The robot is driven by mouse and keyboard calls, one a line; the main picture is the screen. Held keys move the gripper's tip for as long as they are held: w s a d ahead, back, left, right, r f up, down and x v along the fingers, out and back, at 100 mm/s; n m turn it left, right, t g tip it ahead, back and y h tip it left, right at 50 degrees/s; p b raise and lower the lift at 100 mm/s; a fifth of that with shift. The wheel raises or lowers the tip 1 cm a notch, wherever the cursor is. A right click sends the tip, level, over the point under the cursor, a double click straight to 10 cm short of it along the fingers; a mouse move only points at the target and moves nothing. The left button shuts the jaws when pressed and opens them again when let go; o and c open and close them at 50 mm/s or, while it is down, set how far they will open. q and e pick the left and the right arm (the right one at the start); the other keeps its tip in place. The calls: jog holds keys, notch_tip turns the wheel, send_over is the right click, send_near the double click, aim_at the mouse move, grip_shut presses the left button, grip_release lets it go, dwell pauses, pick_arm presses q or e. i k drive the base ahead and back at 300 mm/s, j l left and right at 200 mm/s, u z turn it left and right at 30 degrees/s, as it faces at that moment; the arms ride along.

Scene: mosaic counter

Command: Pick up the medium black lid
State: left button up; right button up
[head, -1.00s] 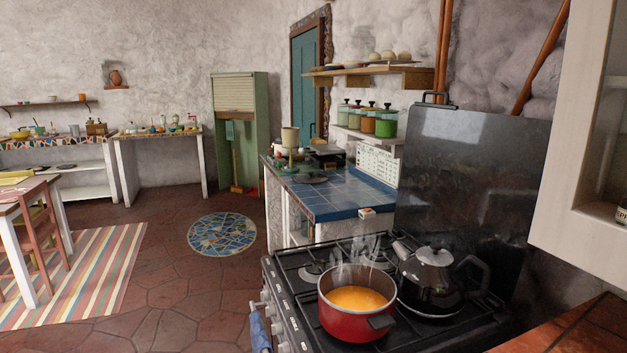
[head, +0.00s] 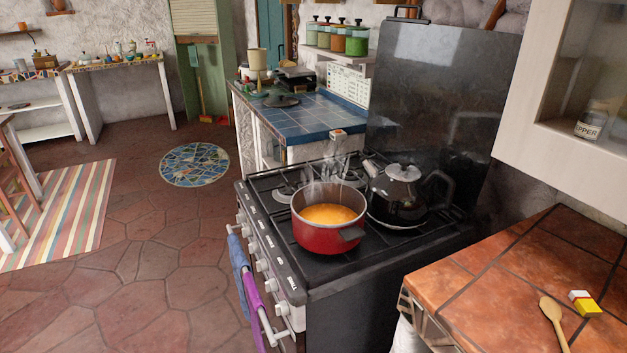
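A dark, flat, round thing that looks like a black lid (head: 281,101) lies on the blue-tiled counter (head: 310,122) beyond the stove. It is small in this view, so I cannot tell its size for sure. A red pot (head: 326,236) of steaming orange soup stands uncovered on the front of the stove. Neither of my grippers is in view.
A black kettle (head: 399,193) stands behind the pot on the stove (head: 270,231). Towels hang on the stove's front rail. A terracotta-tiled counter (head: 490,290) at the right holds a wooden spoon (head: 553,322) and a small yellow box (head: 586,304). The floor at the left is open.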

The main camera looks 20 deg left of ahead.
aim_at(280, 101)
jog(key=j+u, duration=0.2)
jog(key=u, duration=0.75)
jog(key=i+j+u, duration=0.4)
jog(key=i+j, duration=0.2)
jog(key=j, duration=0.25)
jog(key=i+j+u, duration=0.35)
jog(key=i+j, duration=0.35)
jog(key=i, duration=0.6)
jog(key=i+j+z, duration=0.1)
jog(key=i, duration=0.45)
jog(key=i+j+z, duration=0.1)
jog(key=i, duration=0.5)
jog(key=i+z, duration=0.45)
jog(key=i+j+z, duration=0.1)
jog(key=i+z, duration=0.3)
jog(key=i, duration=0.25)
jog(key=i+j+z, duration=0.3)
jog(key=i+z, duration=0.15)
jog(key=i, duration=0.1)
